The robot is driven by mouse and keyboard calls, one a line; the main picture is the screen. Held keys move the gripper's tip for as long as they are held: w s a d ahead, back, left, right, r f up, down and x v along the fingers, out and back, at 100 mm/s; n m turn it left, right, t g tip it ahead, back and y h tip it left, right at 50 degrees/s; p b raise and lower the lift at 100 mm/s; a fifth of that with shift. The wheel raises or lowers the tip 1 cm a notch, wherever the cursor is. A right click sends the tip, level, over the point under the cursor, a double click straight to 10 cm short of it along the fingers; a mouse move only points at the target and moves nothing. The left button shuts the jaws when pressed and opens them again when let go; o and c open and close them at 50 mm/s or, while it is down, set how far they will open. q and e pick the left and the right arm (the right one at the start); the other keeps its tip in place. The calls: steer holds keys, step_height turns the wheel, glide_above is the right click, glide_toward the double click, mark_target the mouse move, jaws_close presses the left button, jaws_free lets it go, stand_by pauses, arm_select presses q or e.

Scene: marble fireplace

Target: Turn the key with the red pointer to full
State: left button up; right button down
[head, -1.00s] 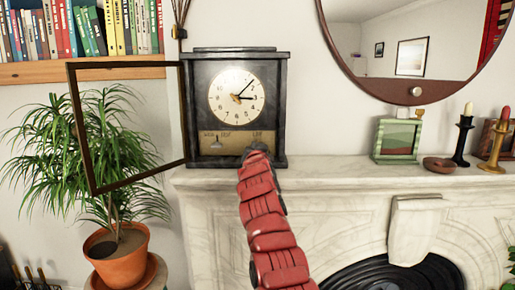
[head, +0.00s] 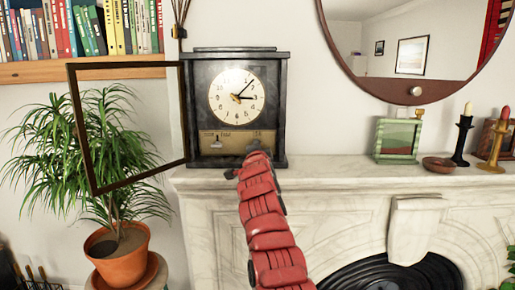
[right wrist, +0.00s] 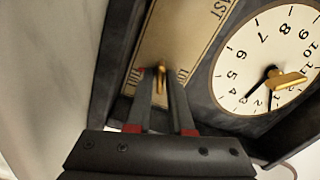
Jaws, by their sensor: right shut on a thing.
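A black mantel clock (head: 186,110) has a cream dial (head: 236,97) and a brass plate (head: 232,136) below it. The plate bears lettering, partly hidden by my gripper, and a small lever (head: 217,142) at its left. My left gripper is not in view.
The clock's glass door (head: 76,120) stands open to the left, in front of a potted plant (head: 120,260). A green frame (head: 380,140), a brown ring-shaped dish (head: 438,164) and candlesticks (head: 463,135) stand on the marble mantel (head: 330,175) to the right.

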steer(key=shift+m, duration=0.8)
steer(key=c, duration=0.9)
jaws_free()
steer(key=shift+c, duration=0.2)
steer(key=shift+s+f, duration=0.1)
steer(key=shift+s+b, duration=0.15)
steer(key=shift+b, duration=0.15)
steer(key=shift+s+b, duration=0.55)
steer(key=shift+s, duration=0.15)
steer(key=s+b, duration=0.3)
steer(key=s, duration=1.2)
steer(key=shift+s+b, duration=0.25)
steer(key=shift+b, duration=0.15)
